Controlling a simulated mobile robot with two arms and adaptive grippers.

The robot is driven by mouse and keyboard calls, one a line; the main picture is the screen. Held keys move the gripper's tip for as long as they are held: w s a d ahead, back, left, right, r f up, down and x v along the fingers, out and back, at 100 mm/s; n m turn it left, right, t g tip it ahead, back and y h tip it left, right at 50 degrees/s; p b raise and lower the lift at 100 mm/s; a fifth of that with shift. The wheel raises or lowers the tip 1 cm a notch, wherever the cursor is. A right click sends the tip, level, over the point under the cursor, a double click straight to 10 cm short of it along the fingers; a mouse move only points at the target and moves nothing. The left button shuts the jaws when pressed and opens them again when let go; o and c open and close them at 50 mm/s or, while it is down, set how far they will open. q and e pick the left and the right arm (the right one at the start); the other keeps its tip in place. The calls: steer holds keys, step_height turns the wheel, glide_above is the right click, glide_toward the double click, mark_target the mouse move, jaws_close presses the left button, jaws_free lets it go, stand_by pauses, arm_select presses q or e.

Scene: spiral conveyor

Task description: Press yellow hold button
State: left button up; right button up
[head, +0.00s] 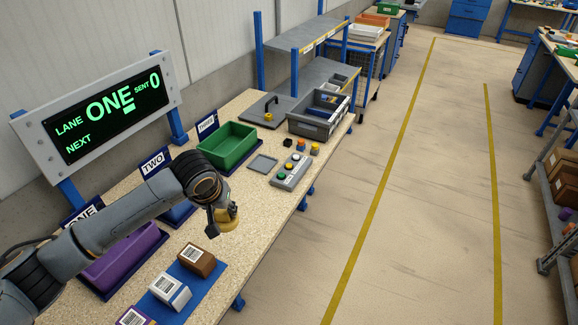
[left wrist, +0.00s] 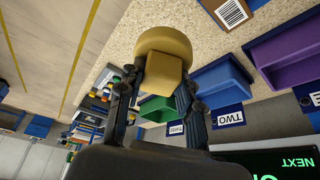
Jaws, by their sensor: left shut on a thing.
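A grey button box (head: 291,171) sits on the bench right of the green bin, with a row of small coloured buttons on top. One looks yellowish, but the buttons are too small to tell apart surely. My left gripper (head: 222,212) is over the bench, apart from the button box and nearer the camera. It is shut on a yellow piece (head: 228,220) with a block-shaped part and a wide round disc. In the left wrist view, the fingers clasp the block of this yellow piece (left wrist: 164,70). My right gripper is not in view.
A purple bin (head: 122,262), a blue bin and a green bin (head: 228,146) line the back of the bench. Boxes with barcodes (head: 170,288) stand on a blue mat in front. A grey tote (head: 318,118) is beyond the button box. A lane display (head: 108,115) reads ONE.

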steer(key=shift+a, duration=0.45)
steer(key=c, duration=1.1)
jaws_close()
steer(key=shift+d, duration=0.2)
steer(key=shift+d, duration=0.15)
